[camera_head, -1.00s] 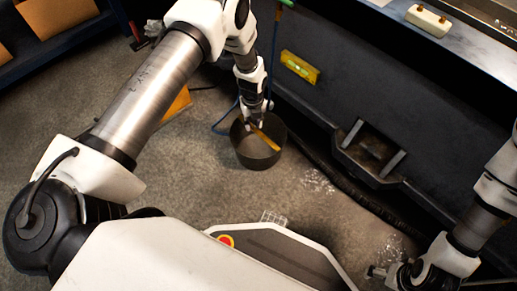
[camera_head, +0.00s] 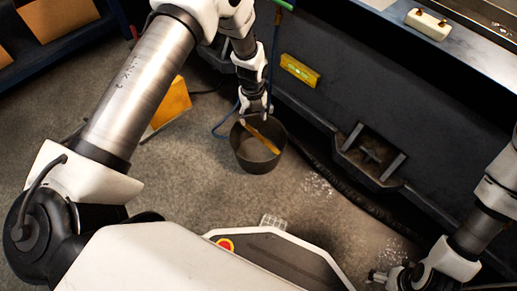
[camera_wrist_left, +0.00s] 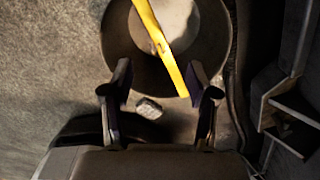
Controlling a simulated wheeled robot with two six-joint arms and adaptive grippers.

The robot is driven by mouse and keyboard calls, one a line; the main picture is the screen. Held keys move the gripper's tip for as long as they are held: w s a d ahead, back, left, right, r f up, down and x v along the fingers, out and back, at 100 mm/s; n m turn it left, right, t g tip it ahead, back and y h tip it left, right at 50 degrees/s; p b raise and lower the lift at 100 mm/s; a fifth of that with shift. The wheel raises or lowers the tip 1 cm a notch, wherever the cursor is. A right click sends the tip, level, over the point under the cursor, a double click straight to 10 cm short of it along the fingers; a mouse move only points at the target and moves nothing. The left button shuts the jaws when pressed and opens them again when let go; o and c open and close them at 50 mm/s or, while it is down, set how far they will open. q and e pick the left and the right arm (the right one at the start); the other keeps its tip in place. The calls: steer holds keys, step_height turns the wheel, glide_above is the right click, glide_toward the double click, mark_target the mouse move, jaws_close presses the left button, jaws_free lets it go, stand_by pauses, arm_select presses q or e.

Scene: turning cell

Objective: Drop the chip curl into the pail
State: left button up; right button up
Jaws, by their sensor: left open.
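The dark round pail (camera_head: 259,163) stands on the floor beside the machine base; its rim also shows in the left wrist view (camera_wrist_left: 112,38). A yellow strip (camera_head: 264,140) lies slanting across or inside the pail mouth; it crosses the left wrist view too (camera_wrist_left: 164,47). A small grey lump (camera_wrist_left: 149,108), possibly the chip curl, shows between my fingers near the pail's edge; I cannot tell its height or whether anything touches it. My left gripper (camera_head: 256,115) is open above the pail's far side. My right gripper (camera_head: 374,276) is at the lower right, its jaws too small to read.
The dark machine base (camera_head: 330,112) rises right of the pail, with a yellow level-like bar (camera_head: 300,70) and a recess. A hose runs along its foot. An orange-yellow panel (camera_head: 172,106) stands on the floor at left. Open floor (camera_head: 200,180) lies left of the pail.

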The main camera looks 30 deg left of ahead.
mark_target(254, 129)
arm_select(q)
step_height(254, 129, up, 6)
steer(key=shift+r, duration=0.1)
stand_by(0.4)
